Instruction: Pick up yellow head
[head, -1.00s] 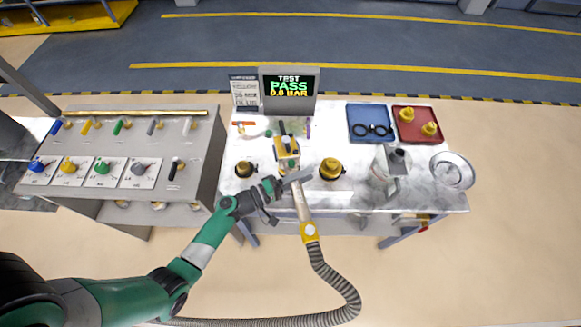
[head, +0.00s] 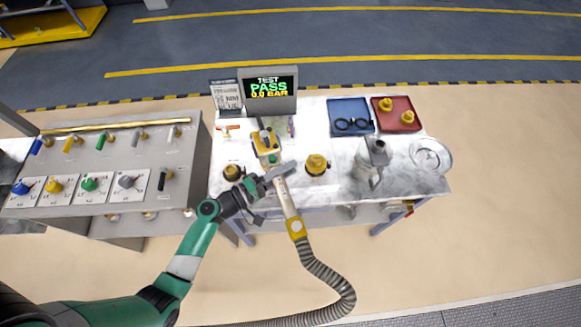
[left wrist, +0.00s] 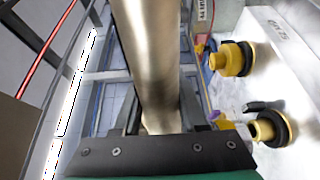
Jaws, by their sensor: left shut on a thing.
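My left gripper (head: 277,175) is at the front edge of the white bench, shut on a metal tube (head: 287,200). The tube has a yellow collar (head: 297,229) at its lower end, where a grey ribbed hose (head: 325,283) joins it. In the left wrist view the shiny tube (left wrist: 147,65) stands between my fingers. The tube's upper end is partly hidden by the gripper in the head view. A yellow and white fitting (head: 266,143) stands on the bench just behind the gripper. My right gripper is not in view.
Yellow-and-black caps stand left (head: 232,172) and right (head: 317,165) of the gripper. A screen (head: 270,85) reading PASS, a blue tray (head: 349,106), a red tray (head: 407,127) and a metal jug (head: 371,165) are on the bench. A valve panel (head: 120,180) stands left.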

